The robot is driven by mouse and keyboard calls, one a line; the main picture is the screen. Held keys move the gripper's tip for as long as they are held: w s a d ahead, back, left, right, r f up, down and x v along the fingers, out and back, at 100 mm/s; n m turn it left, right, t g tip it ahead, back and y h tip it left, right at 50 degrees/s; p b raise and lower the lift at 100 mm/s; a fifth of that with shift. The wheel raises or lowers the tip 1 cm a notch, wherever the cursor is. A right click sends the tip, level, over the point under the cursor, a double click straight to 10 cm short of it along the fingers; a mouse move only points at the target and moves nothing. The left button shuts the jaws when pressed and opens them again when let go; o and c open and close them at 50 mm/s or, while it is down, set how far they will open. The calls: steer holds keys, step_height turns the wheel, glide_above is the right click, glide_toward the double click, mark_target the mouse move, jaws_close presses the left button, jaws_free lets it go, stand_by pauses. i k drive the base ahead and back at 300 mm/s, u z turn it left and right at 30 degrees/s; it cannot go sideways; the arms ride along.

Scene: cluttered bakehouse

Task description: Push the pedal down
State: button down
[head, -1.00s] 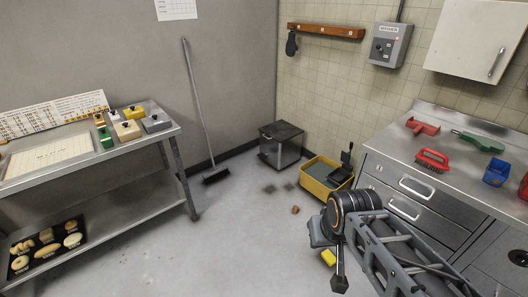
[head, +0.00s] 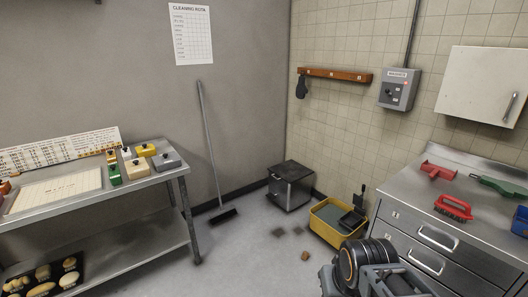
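I cannot clearly make out a pedal in the head view. A steel box bin (head: 291,187) with a dark flat lid stands in the back corner, its lid shut; any pedal at its foot is too small to tell. A yellow tub (head: 337,239) with a dark grey wringer-like part (head: 352,219) and upright handle stands to its right, by the steel counter. My arm's dark wrist shows at the bottom, right of centre. The fingers of my gripper are cut off or hidden below it, so its opening does not show.
A small brown block (head: 305,256) and dark floor patches lie before the bin. A broom (head: 209,150) leans on the grey wall. A steel table (head: 150,187) stands left, a drawer counter (head: 410,207) right. The floor between them is mostly clear.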

mark_target(270, 196)
steer(key=u, duration=0.05)
steer(key=i, duration=1.95)
steer(key=u, duration=0.45)
steer(key=i, duration=2.6)
steer(key=u, duration=0.25)
